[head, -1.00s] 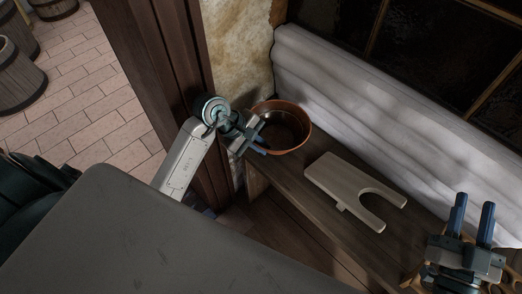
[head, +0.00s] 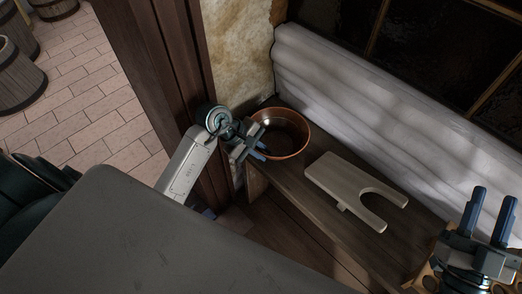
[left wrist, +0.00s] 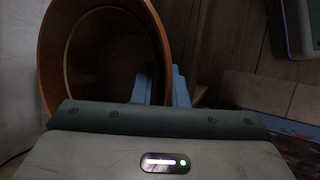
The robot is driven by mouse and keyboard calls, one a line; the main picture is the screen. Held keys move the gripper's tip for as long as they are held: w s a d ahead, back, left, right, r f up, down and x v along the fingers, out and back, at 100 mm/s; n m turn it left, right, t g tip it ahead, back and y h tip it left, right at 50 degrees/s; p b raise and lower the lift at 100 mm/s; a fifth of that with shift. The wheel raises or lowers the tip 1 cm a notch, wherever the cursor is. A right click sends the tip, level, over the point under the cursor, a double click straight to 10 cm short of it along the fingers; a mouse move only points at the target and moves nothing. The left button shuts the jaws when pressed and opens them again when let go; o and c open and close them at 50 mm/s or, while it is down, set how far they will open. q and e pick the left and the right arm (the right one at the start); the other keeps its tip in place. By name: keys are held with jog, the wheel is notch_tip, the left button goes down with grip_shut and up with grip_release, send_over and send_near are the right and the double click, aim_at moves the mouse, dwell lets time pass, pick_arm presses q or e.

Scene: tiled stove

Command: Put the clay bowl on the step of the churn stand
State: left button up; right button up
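The brown clay bowl (head: 294,144) is upright at the far end of the dark wooden bench, by the wall. My left gripper (head: 258,143) is at its near left rim. In the left wrist view the bowl (left wrist: 62,62) fills the upper left. One blue finger shows inside the bowl and the other outside, with the wall between them (left wrist: 161,90); the gripper looks shut on the rim. The bowl's underside is hidden, so I cannot tell whether it touches the bench. My right gripper (head: 490,212) is open and empty at the lower right. I cannot make out the churn stand.
A pale wooden board with a U-shaped notch (head: 340,180) lies on the bench (head: 305,198) right of the bowl. A wooden piece with holes (head: 424,276) is partly hidden by my right gripper. A dark post (head: 160,70) stands left; barrels (head: 18,80) stand beyond.

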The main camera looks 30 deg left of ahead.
pick_arm(q)
jog(key=shift+o, duration=1.4)
